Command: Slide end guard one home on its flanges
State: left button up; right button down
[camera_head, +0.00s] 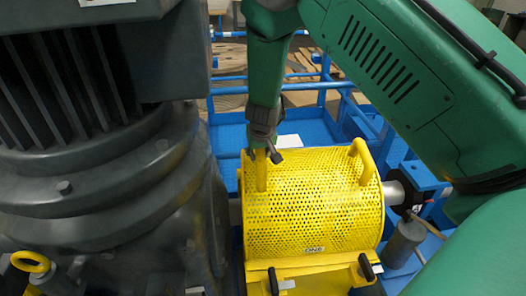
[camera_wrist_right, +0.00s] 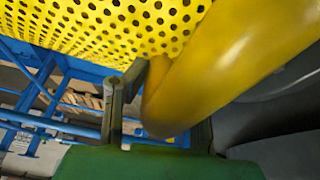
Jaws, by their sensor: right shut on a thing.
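End guard one (camera_head: 312,215) is a yellow perforated half-drum cover labelled "ONE", with a yellow handle at each end of its top. It sits in the middle of the head view over a shaft. My right gripper (camera_head: 262,152) comes down from above and is shut on the guard's left handle (camera_head: 261,175). In the right wrist view the yellow handle (camera_wrist_right: 225,65) passes between the fingers, with the perforated guard (camera_wrist_right: 110,25) behind it. The flanges under the guard are hidden, so I cannot tell how it is seated. My left gripper is not in view.
A large dark grey machine housing (camera_head: 105,190) stands close at the left of the guard. A silver shaft (camera_head: 394,192) with a blue bearing support (camera_head: 422,176) is at its right. A grey cylinder (camera_head: 404,243) stands at lower right. Blue frame rails (camera_head: 305,85) run behind.

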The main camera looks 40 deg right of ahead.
jog(key=shift+w+a+r, duration=0.2)
jog(key=shift+w, duration=0.05)
jog(key=shift+a, duration=0.1)
jog(key=shift+w+a+p, duration=0.2)
jog(key=shift+w+p, duration=0.05)
jog(key=shift+p, duration=0.25)
jog(key=shift+a, duration=0.15)
jog(key=c, duration=1.3)
grip_release()
jog(key=shift+o, duration=0.2)
jog(key=shift+s+a, duration=0.1)
jog(key=shift+s, duration=0.05)
jog(key=v, duration=1.1)
jog(key=shift+a+r, duration=0.25)
jog(key=shift+r, duration=0.1)
